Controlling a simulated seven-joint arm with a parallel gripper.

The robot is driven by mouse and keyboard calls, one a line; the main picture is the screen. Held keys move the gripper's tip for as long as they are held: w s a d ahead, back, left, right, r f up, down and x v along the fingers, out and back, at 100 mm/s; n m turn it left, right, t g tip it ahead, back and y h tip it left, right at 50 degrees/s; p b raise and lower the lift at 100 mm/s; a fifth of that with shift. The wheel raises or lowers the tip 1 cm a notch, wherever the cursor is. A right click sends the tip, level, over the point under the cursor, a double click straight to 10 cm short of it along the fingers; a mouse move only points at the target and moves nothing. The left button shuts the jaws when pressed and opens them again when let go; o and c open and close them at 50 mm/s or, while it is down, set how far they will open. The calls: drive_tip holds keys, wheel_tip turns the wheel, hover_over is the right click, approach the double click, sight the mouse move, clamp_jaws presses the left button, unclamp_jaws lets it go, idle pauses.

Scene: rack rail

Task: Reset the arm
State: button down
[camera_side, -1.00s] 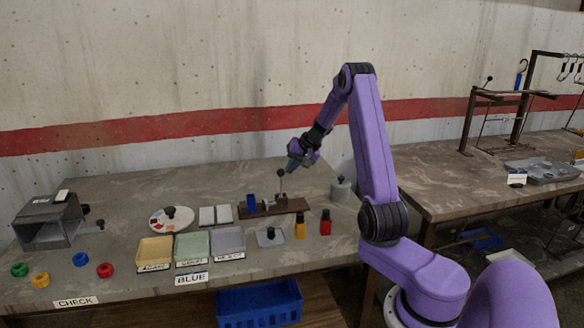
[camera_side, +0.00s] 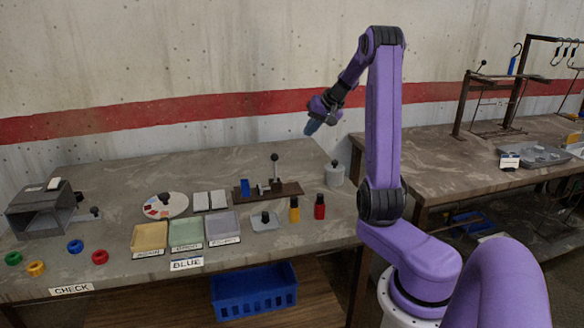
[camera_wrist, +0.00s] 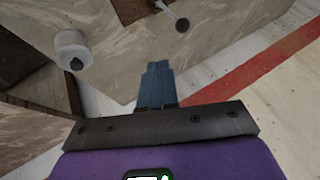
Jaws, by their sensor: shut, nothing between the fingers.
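My gripper (camera_side: 312,127) is up in the air above the back right part of the table, clear of everything. In the wrist view its blue-grey fingers (camera_wrist: 156,68) are together with nothing between them. Below and to its left in the side view, a brown base with an upright lever (camera_side: 275,170) and a blue block stands on the table. The lever's dark knob also shows in the wrist view (camera_wrist: 182,24). My arm is raised, with the forearm bent toward the table.
A grey cylinder with a dark knob (camera_side: 334,175) stands near the table's right edge. Yellow (camera_side: 294,212) and red (camera_side: 319,207) bottles, shallow trays (camera_side: 186,232), a round dial (camera_side: 166,205) and a grey open box (camera_side: 40,212) occupy the table. A blue bin (camera_side: 254,291) sits below.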

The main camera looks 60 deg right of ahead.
drive_tip(key=w+a+n+g+y, duration=0.1)
drive_tip(key=w+a+n, duration=0.15)
drive_tip(key=a, duration=0.55)
drive_tip(key=w+a+n+g+y, duration=0.1)
drive_tip(key=w+a+n+y, duration=0.15)
drive_tip(key=a, duration=0.55)
drive_tip(key=s+a+f+n+g, duration=0.1)
drive_tip(key=s+a+n, duration=0.15)
drive_tip(key=a, duration=0.45)
drive_tip(key=s+a+f+n+g, duration=0.1)
drive_tip(key=s+a+n, duration=0.15)
drive_tip(key=a, duration=0.45)
drive_tip(key=s+a+f+n+g, duration=0.1)
drive_tip(key=s+a+n+g, duration=0.2)
drive_tip(key=s+a+n, duration=0.55)
drive_tip(key=s+a+f+n+h, duration=0.1)
drive_tip(key=s+n, duration=0.3)
drive_tip(key=s, duration=1.2)
drive_tip(key=shift+s+a+f+h, duration=0.3)
drive_tip(key=shift+s+a+h, duration=0.05)
drive_tip(key=shift+a+h, duration=0.3)
